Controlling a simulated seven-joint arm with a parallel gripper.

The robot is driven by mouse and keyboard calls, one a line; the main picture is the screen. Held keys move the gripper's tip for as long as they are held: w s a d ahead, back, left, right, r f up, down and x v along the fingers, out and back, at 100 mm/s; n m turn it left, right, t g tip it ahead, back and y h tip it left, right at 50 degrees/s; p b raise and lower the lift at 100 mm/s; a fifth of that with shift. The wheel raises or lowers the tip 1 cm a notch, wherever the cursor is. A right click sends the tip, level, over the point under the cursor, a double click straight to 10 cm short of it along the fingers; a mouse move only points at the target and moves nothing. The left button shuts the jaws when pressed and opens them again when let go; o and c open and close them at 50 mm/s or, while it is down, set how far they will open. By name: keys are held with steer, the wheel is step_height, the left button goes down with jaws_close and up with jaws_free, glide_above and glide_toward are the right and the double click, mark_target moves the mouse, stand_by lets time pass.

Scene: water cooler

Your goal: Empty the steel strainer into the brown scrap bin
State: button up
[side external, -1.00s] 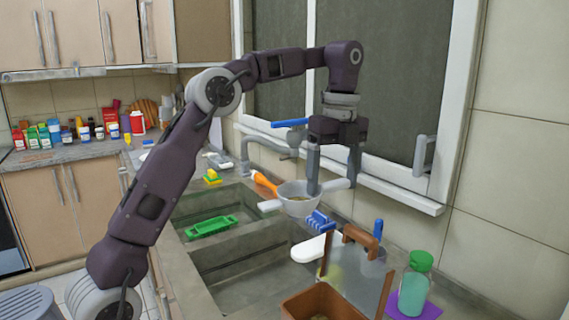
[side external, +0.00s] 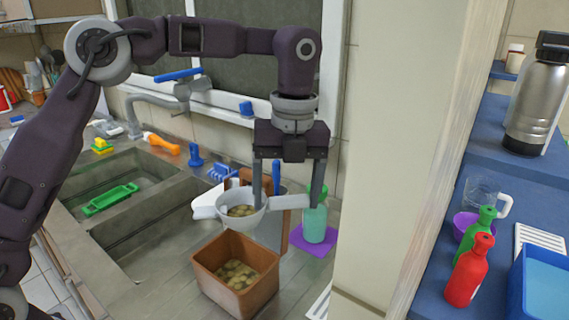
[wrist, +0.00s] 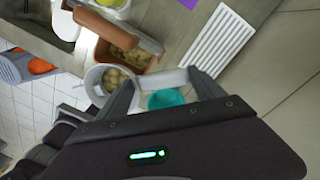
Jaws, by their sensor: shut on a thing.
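The steel strainer (side external: 236,222) is level and holds pale, roundish scraps. It also shows in the wrist view (wrist: 97,92). My gripper (side external: 286,200) points down and is shut on the strainer's handle (side external: 291,202); in the wrist view the handle (wrist: 160,80) lies between my fingers. The brown scrap bin (side external: 220,283) stands open on the counter, with similar scraps at its bottom. In the side view the strainer's bowl appears just above the bin's back rim. The exact gap is hard to tell. In the wrist view the bin (wrist: 140,68) is just beyond the bowl.
A green-capped bottle (side external: 314,224) stands on a purple mat (side external: 312,245) right of the bin. Sink basins (side external: 150,240) with a green tray (side external: 110,199) are at left. A blue brush (side external: 222,171) and a white board (side external: 204,207) lie behind. A wall edge (side external: 395,150) rises at right.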

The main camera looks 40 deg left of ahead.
step_height(320, 180, down, 3)
steer(key=shift+f, duration=0.1)
steer(key=shift+a, duration=0.1)
steer(key=shift+a+r+h, duration=0.2)
steer(key=shift+r+h, duration=0.35)
steer(key=shift+h, duration=0.35)
steer(key=shift+d, duration=0.2)
steer(key=shift+a+r+h, duration=0.2)
steer(key=shift+r+h, duration=0.3)
steer(key=shift+h, duration=0.15)
steer(key=shift+a+r+h, duration=0.15)
steer(key=shift+r+h, duration=0.35)
steer(key=shift+h, duration=0.15)
steer(key=shift+a, duration=0.1)
steer(key=shift+w+a+r+h, duration=0.1)
steer(key=shift+a+r+h, duration=0.2)
steer(key=shift+h, duration=0.3)
steer(key=shift+a+r+h, duration=0.15)
steer(key=shift+r+h, duration=0.2)
steer(key=shift+h, duration=0.25)
